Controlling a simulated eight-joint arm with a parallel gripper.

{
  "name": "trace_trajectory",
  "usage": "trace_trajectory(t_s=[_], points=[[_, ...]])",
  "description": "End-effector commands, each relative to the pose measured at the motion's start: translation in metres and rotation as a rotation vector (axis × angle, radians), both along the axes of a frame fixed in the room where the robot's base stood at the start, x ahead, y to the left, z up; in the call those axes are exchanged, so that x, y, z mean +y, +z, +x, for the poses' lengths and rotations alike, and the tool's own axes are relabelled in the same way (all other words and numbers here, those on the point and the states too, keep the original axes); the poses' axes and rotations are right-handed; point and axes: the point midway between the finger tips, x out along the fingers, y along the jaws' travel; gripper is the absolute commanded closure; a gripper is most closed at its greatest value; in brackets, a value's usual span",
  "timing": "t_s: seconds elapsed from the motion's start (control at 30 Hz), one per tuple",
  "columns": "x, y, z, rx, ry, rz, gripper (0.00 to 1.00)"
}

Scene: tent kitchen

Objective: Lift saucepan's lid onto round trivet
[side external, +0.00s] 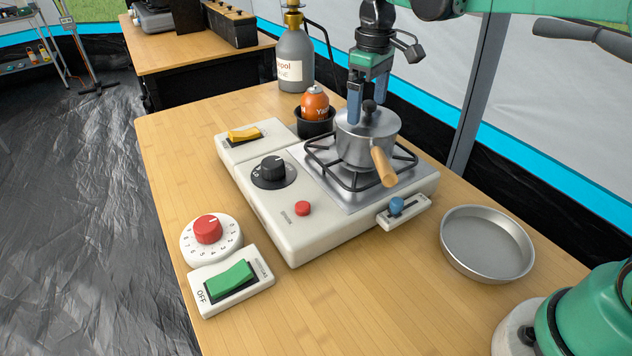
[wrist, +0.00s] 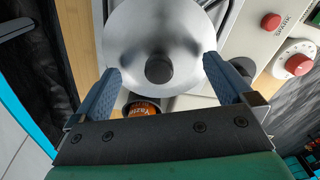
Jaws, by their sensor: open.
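The saucepan (side external: 352,152) stands on the burner of the stove, with its wooden handle (side external: 383,167) pointing toward the side camera. Its silver lid (side external: 352,125) is on it, with a dark round knob (side external: 369,106) on top. My gripper (side external: 368,111) is over the lid, pointing down, open, with its blue fingers either side of the knob. In the wrist view the knob (wrist: 159,69) lies between the open fingertips, with a gap on each side; the lid (wrist: 135,35) fills the upper middle. A shallow round metal dish (side external: 488,240) lies at right; I cannot tell if it is the trivet.
An orange can (side external: 314,103) in a black cup (side external: 315,126) and a grey gas bottle (side external: 293,65) stand behind the saucepan. The stove (side external: 315,235) has knobs and switches. A red dial (side external: 208,230) and green switch (side external: 230,282) are at front left. Bare table surrounds the dish.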

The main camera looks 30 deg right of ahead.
Motion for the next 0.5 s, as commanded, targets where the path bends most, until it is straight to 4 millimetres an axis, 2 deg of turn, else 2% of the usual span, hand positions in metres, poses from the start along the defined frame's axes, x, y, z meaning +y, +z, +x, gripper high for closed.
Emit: trace_trajectory(t_s=[0.33, 0.37, 0.5], points=[[-0.0001, -0.0067, -0.0002, 0.000, 0.000, 0.000, 0.00], [0.0000, -0.0067, -0.0002, 0.000, 0.000, 0.000, 0.03], [0.0000, -0.0066, -0.0002, 0.000, 0.000, 0.000, 0.43]])
